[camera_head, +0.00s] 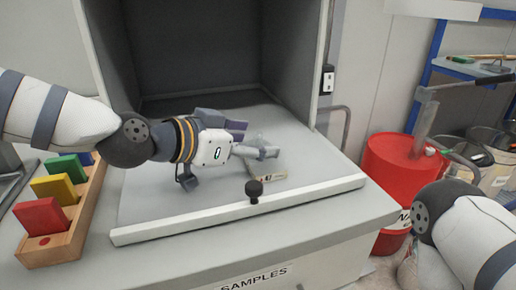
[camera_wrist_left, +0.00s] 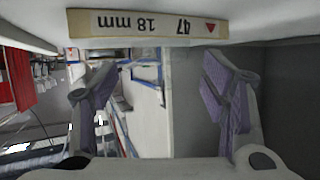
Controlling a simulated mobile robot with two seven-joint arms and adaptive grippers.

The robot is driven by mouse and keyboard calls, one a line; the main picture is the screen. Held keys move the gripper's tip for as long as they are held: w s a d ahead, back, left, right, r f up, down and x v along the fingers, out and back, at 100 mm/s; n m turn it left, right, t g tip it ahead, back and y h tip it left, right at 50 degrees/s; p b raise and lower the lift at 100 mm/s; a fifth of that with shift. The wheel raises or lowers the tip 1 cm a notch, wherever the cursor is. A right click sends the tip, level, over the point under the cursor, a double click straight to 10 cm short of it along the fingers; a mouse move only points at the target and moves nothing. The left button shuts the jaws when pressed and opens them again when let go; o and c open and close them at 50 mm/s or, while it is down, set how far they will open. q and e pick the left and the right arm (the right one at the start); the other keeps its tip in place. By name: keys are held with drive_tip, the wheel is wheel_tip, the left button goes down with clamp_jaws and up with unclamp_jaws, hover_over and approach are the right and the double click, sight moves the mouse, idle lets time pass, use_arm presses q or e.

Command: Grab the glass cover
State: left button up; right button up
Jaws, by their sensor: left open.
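I cannot clearly make out a glass pane. A beige strip (camera_head: 268,184) lies beside the knob, and a strip marked "18 mm" shows upside down at the top of the left wrist view (camera_wrist_left: 150,23). My left gripper (camera_head: 260,140) is open above the surface, behind the knob and strip. Its purple-padded fingers (camera_wrist_left: 165,85) are apart with nothing seen between them. My right arm shows at the lower right; its gripper is out of view.
A dark open-fronted enclosure (camera_head: 193,45) rises behind the work surface. A wooden rack (camera_head: 75,232) with coloured blocks stands at left. A red drum (camera_head: 393,165) and a blue-framed rack (camera_head: 428,80) stand at right.

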use_arm(q)
drive_tip(key=shift+w+d+f, duration=0.1)
drive_tip(key=shift+w+d, duration=0.15)
drive_tip(key=c, duration=1.3)
drive_tip(key=shift+o, duration=0.2)
